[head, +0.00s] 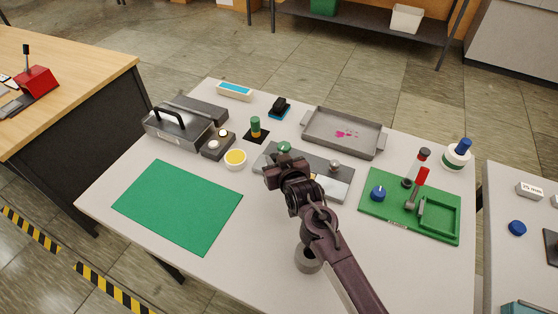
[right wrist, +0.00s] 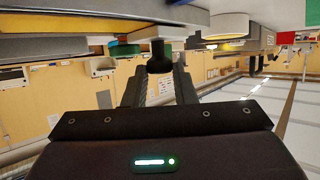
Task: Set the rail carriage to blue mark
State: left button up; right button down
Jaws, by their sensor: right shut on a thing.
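A grey rail unit (head: 325,167) lies near the middle of the white table, with a green knob (head: 284,148) and a grey knob (head: 335,165) on top. My right gripper (head: 274,175) is over its left front part. In the right wrist view its fingers (right wrist: 160,80) are shut on a dark round knob (right wrist: 160,57), which my gripper hides in the head view. I cannot tell for certain that this knob belongs to the rail carriage. The blue mark cannot be made out. My left gripper is not in view.
A green mat (head: 178,207) lies at the front left. A yellow-topped cup (head: 235,160) and a dark block with two round knobs (head: 218,145) stand left of my gripper. A grey tray (head: 343,132) is behind, and a green board (head: 410,205) with upright parts is right.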

jog(key=c, duration=1.2)
grip_release()
jog(key=b+v, duration=0.1)
jog(key=v, duration=0.5)
jog(key=shift+s+d, duration=0.15)
jog(key=shift+s+d+r, duration=0.25)
jog(key=shift+s+r, duration=0.1)
jog(key=shift+s, duration=0.25)
